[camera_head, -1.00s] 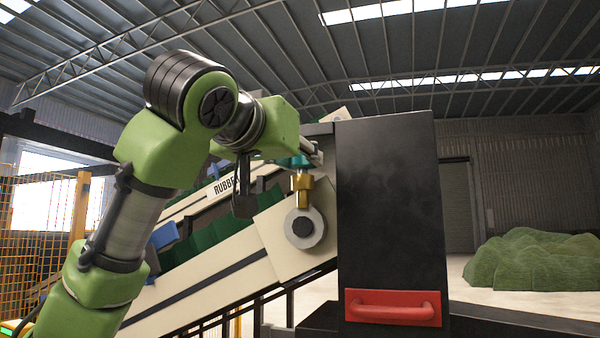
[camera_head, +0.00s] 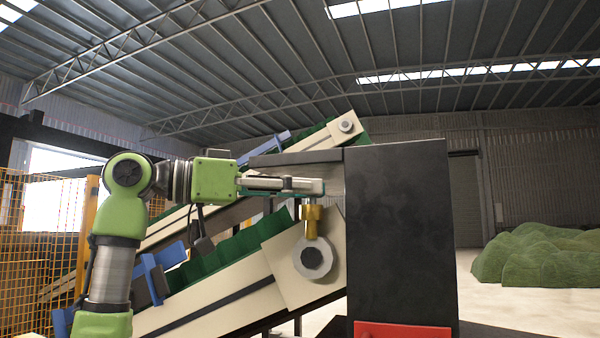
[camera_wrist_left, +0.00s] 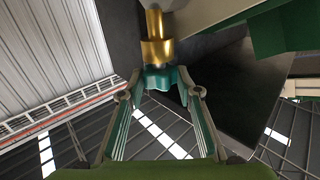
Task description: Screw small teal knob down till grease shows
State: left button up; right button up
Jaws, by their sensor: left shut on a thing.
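The small teal knob (camera_wrist_left: 164,78) sits on a brass fitting (camera_wrist_left: 156,45) in the left wrist view, between my left gripper's two fingertips (camera_wrist_left: 160,92). The gripper is shut on the knob from its sides. In the head view, my left gripper (camera_head: 308,187) reaches in level from the left, just above the brass fitting (camera_head: 312,222), and its fingers mostly hide the knob. The fitting stands upright over a round grey bearing housing (camera_head: 313,259) at the conveyor's upper end. No grease shows in either view. My right gripper is out of view.
The cream-sided conveyor (camera_head: 215,297) with green belt slopes down left. A second conveyor rises behind. An orange mesh fence (camera_head: 45,225) is at left, a turf heap (camera_head: 540,255) at right.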

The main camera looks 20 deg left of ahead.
pick_arm(q)
jog(key=shift+a+r+m+g+h+p, duration=0.15)
jog(key=shift+r+m+g+h+p, duration=0.05)
jog(key=shift+m+g+h+p, duration=0.35)
jog(key=o, duration=1.1)
jog(key=shift+o, duration=0.2)
jog(key=shift+f, duration=0.1)
jog(key=v, duration=0.8)
